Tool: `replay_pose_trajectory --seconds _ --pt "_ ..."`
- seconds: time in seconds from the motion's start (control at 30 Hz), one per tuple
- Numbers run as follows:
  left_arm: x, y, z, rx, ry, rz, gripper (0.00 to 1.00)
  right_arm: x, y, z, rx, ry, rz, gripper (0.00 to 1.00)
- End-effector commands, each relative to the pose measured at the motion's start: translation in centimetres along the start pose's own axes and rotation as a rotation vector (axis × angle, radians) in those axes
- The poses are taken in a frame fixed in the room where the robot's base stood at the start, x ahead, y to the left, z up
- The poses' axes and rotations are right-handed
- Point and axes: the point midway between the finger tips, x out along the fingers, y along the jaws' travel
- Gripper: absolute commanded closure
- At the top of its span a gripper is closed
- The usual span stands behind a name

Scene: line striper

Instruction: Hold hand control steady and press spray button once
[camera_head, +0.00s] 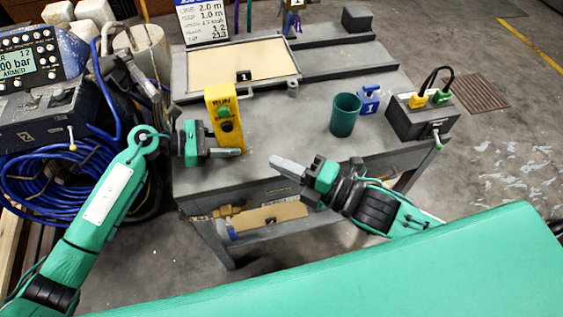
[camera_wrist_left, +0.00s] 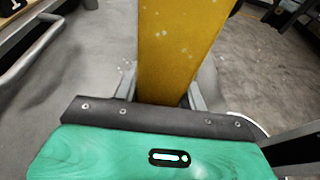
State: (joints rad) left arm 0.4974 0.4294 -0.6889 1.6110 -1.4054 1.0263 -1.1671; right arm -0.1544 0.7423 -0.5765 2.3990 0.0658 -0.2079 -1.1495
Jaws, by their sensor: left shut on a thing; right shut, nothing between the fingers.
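The yellow hand control (camera_head: 226,139) stands upright on the grey workbench, toward its left side. It bears the word RUN, a green button (camera_head: 224,113) and a dark round button (camera_head: 227,127) below it. My left gripper (camera_head: 228,152) is shut on its lower part; in the left wrist view the yellow body (camera_wrist_left: 178,50) sits between the two fingers (camera_wrist_left: 160,95). My right gripper (camera_head: 276,161) is shut and empty, to the right of the hand control and apart from it, over the bench's front edge.
A green cup (camera_head: 345,115) and a blue item marked 1 (camera_head: 369,100) stand on the right of the bench (camera_head: 285,120). A dark box (camera_head: 420,118) with yellow and green plugs is farther right. A tan panel (camera_head: 240,70) lies behind. Blue hose (camera_head: 60,175) coils at left.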

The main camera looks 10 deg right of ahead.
Motion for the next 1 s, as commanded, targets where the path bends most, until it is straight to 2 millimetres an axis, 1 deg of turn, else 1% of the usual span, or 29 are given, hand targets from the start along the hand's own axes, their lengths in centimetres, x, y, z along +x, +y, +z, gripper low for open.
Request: replay_pose_trajectory --seconds 0.37,0.4,0.5,0.77,0.83,0.93,1.0 --pt "0.0 0.0 0.1 0.001 -0.001 0.000 0.85 0.0 0.0 0.0 0.000 0.000 0.000 1.00" --pt "0.0 0.0 0.1 0.001 -0.001 0.000 0.50 0.0 0.0 0.0 0.000 0.000 0.000 1.00" --pt "0.0 0.0 0.1 0.001 -0.001 0.000 0.33 0.0 0.0 0.0 0.000 0.000 0.000 1.00" --pt "0.0 0.0 0.0 0.000 0.000 0.000 0.33 0.0 0.0 0.0 0.000 0.000 0.000 1.00" --pt "-0.3 0.0 0.0 0.000 0.000 0.001 0.33 0.0 0.0 0.0 0.000 0.000 0.000 1.00" --pt "-1.4 0.0 -0.1 0.000 0.001 0.002 0.33 0.0 0.0 0.0 0.000 0.000 0.000 1.00" --pt "-2.6 0.0 -0.1 0.001 0.003 0.002 0.33 0.0 0.0 0.0 0.000 0.000 0.000 1.00"
